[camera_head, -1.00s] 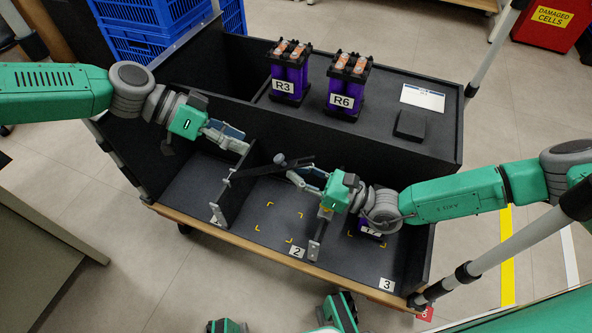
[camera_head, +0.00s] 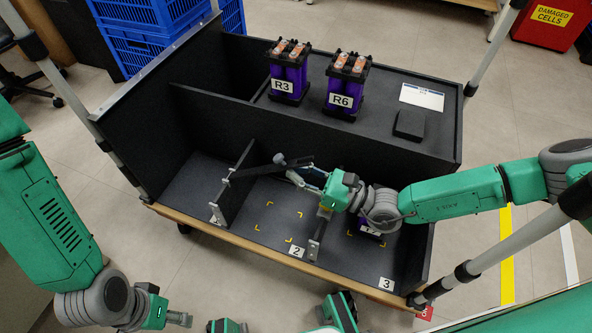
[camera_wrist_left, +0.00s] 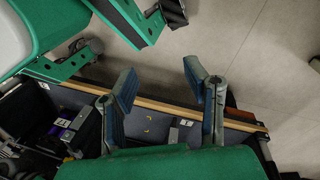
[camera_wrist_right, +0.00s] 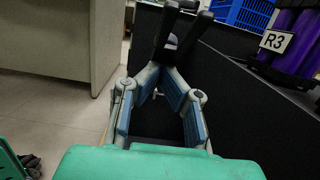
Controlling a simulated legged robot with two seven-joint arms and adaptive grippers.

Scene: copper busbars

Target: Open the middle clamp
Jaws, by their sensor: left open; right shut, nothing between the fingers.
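My left gripper (camera_head: 180,319) is away from the cart, low at the left. The left wrist view shows its fingers (camera_wrist_left: 165,85) apart and empty.
Compartment 2 has yellow corner marks (camera_head: 271,205) on a bare floor. A purple cell module (camera_head: 371,226) sits in compartment 3, partly under my right arm. Modules R3 (camera_head: 288,75) and R6 (camera_head: 346,85) stand on the back shelf. The dividers (camera_head: 237,188) are upright obstacles.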

